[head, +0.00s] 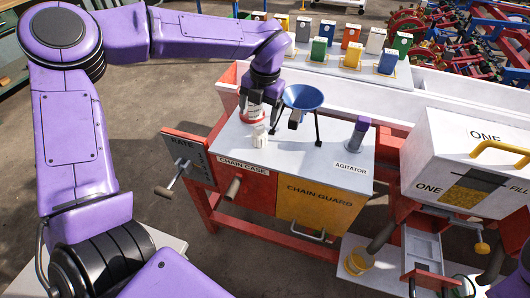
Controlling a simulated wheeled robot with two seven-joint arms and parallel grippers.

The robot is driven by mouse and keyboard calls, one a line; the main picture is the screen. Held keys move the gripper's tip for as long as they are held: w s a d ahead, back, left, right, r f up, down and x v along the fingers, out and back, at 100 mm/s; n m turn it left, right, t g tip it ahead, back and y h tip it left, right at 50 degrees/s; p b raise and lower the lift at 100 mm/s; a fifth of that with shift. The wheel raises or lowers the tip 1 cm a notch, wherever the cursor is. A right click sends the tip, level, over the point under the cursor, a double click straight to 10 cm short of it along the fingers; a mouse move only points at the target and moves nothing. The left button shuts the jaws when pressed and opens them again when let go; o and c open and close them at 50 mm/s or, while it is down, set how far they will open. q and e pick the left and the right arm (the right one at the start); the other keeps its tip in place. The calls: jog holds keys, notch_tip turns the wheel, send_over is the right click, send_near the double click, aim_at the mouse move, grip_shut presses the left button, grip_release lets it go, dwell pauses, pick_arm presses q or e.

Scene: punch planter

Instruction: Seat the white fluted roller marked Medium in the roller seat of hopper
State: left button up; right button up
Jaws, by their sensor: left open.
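My left gripper (250,98) points down over the white top of the red-framed stand, beside a blue funnel. It is open, though its fingers are small and partly hidden by the wrist. A red-and-white can-like item (253,113) is right below it; contact cannot be told. A small white piece (258,135) stands just in front; I cannot tell whether it is the roller, and no Medium marking is readable. The white hopper (470,160), lettered ONE and FILL with a yellow handle, is at the right. Its roller seat cannot be made out.
The blue funnel (304,97) and purple agitator post (358,135) stand on the white top. A crank (172,180) juts out left. Several coloured blocks (351,54) stand on a bench behind. A yellow cup (357,262) is low, left of the hopper.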

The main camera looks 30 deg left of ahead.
aim_at(260, 126)
pick_arm(q)
jog(key=shift+w+d+r+n+h, duration=0.1)
jog(key=shift+w+r+n+h, duration=0.1)
jog(key=shift+r+n+h, duration=0.35)
jog(key=shift+s+h, duration=0.1)
jog(key=shift+h, duration=0.15)
jog(key=f, duration=0.6)
jog(key=a+f+p, duration=0.1)
jog(key=f, duration=0.2)
jog(key=shift+w, duration=0.25)
jog(key=shift+f, duration=0.25)
jog(key=shift+d, duration=0.1)
jog(key=c, duration=1.3)
jog(key=shift+c, duration=0.2)
pick_arm(e)
jog(key=shift+s+r, duration=0.1)
pick_arm(q)
jog(key=shift+r, duration=0.15)
